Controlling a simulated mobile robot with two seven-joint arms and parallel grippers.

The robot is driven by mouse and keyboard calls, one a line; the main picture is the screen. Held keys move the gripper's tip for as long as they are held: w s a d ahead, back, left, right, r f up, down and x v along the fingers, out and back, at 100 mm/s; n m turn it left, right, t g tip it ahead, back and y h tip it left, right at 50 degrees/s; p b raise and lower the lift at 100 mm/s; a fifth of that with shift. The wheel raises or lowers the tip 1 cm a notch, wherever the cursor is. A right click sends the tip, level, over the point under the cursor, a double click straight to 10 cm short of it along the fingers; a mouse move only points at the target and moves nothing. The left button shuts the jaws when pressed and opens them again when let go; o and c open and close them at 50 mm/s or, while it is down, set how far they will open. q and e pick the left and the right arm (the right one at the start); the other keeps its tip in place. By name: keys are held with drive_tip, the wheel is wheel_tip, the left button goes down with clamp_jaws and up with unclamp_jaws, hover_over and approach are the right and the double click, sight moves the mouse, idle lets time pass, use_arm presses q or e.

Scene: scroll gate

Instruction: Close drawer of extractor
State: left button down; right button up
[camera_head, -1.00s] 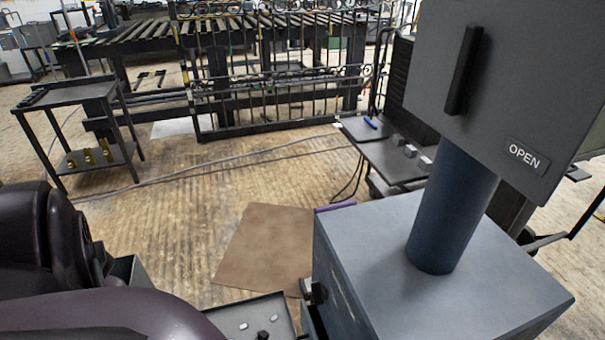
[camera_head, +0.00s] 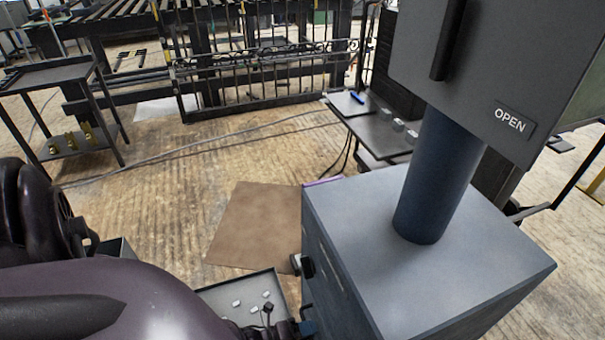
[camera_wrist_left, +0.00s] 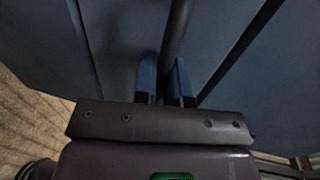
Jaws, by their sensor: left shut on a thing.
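The extractor is a grey cabinet (camera_head: 480,245) with a dark blue column (camera_head: 437,185) on top. The column carries a grey box (camera_head: 420,50) labelled OPEN. My left gripper (camera_head: 308,328) is low at the cabinet's left face, partly hidden by my own arm. In the left wrist view its two blue fingers (camera_wrist_left: 163,85) are shut on a dark round bar (camera_wrist_left: 176,35), which looks like a handle in front of blue-grey panels. How far the drawer stands out is not clear from these views. My right gripper is not in view.
A shallow dark tray (camera_head: 243,292) with small white pieces lies left of the cabinet. A brown mat (camera_head: 252,222) is on the floor. A black cart (camera_head: 60,80) stands left, a low table (camera_head: 375,128) behind the cabinet. A purple strip (camera_head: 323,182) lies beside the cabinet.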

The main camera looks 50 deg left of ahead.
use_arm(q)
drive_tip(key=c, duration=1.2)
unclamp_jaws()
drive_tip(key=shift+w+d, duration=0.1)
drive_tip(key=shift+w, duration=0.15)
drive_tip(key=shift+s, duration=0.1)
drive_tip(key=p+v, duration=0.1)
drive_tip(key=v, duration=0.9)
drive_tip(key=shift+s+a+p, duration=0.25)
drive_tip(key=shift+s+p, duration=0.05)
drive_tip(key=shift+p, duration=0.05)
